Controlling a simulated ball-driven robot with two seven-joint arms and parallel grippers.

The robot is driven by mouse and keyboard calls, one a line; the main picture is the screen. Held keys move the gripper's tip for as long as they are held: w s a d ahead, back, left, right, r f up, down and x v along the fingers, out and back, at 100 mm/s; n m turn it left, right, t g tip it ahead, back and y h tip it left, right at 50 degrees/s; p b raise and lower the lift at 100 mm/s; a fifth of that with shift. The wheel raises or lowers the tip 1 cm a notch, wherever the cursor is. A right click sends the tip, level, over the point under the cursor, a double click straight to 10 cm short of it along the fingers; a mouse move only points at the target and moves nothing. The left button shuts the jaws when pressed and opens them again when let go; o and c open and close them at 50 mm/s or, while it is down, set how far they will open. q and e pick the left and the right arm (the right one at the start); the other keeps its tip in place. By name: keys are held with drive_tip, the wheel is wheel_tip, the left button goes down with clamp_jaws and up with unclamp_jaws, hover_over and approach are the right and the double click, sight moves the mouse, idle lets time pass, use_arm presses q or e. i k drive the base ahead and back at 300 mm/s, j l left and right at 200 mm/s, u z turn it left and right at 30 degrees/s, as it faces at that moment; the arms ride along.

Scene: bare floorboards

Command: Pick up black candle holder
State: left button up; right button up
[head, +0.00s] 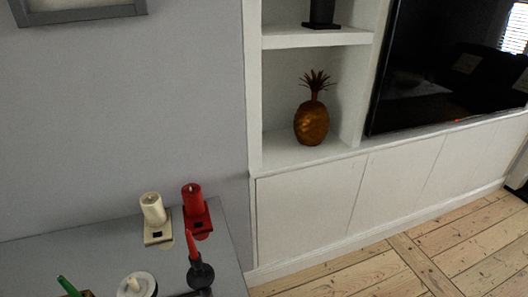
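A round black candle holder (201,275) stands near the right edge of the grey tabletop, at the bottom of the head view. A tall red taper candle (191,246) stands in it, leaning slightly in the picture. A dark shape at the picture's bottom edge partly meets the holder's lower side, and I cannot tell what it is. Neither of my grippers shows in the head view.
On the grey tabletop (100,245) are a cream candle (152,208), a thick red candle (193,198), a white holder (148,279) and a green candle (67,286). White shelving with a golden pineapple (312,122) stands behind. Floorboards (460,245) at right are clear.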

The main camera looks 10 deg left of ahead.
sight(200, 275)
drive_tip(key=u, duration=1.05)
drive_tip(key=i+l, duration=0.05)
